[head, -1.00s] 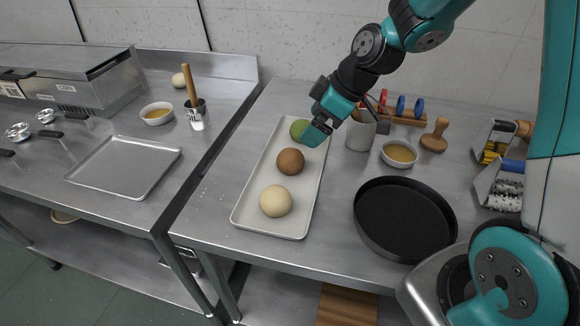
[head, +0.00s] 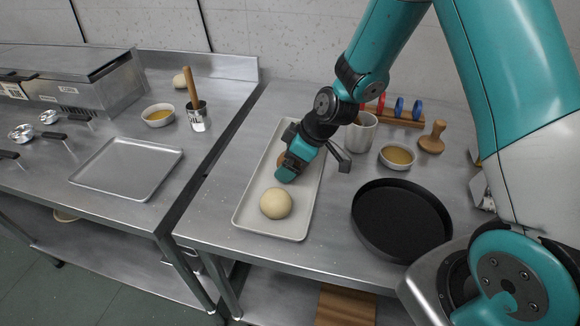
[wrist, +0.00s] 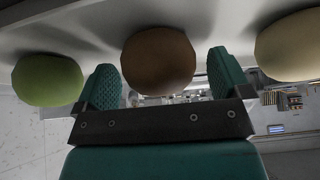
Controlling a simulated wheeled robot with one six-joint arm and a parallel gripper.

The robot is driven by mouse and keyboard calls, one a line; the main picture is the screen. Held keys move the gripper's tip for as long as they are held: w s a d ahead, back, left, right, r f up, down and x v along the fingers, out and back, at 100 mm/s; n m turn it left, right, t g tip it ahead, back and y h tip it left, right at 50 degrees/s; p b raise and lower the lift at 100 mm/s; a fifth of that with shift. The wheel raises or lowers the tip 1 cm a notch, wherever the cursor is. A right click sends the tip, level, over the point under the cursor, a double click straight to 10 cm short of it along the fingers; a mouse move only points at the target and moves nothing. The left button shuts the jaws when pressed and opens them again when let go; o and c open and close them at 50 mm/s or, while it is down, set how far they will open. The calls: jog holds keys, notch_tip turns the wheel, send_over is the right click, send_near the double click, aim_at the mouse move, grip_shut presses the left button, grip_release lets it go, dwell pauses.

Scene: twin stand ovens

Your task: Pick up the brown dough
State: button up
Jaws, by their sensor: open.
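The brown dough (wrist: 158,60) is a round ball between my two open fingers in the wrist view. In the head view only a sliver of the brown dough (head: 281,158) shows beside my gripper (head: 291,170), which covers most of it. My gripper (wrist: 163,90) is open around the ball, with a finger on either side; I cannot tell whether either touches it. The green dough (wrist: 47,80) is left in the wrist view and hidden in the head view. The cream dough (head: 276,203) lies at the near end of the white tray (head: 243,213); it also shows in the wrist view (wrist: 290,45).
A round black pan (head: 402,222) is right of the tray. A bare metal tray (head: 126,168) lies on the left counter. The steel counter between tray and pan is clear.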

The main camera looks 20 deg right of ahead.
jog(key=c, duration=0.8)
jog(key=shift+r, duration=0.2)
